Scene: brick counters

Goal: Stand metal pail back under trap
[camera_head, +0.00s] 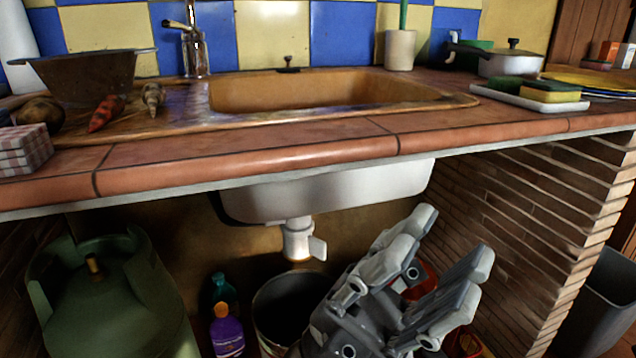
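The metal pail (272,308) stands on the floor of the space under the sink. It looks upright, with its round open mouth facing up. The white trap (298,240) hangs from the sink's underside above the pail's mouth. My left gripper (450,241) is in front and to the right of the pail, with its fingers spread and pointing up and right. Nothing shows between the fingers. The gripper's body hides the pail's lower right side, and I cannot tell whether they touch. My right gripper is not in view.
A green gas cylinder (110,300) stands at the left. A teal bottle (220,288) and a purple bottle (227,332) stand left of the pail. Red items are partly hidden behind my gripper. A brick wall (530,230) bounds the right side. The counter edge (250,160) runs overhead.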

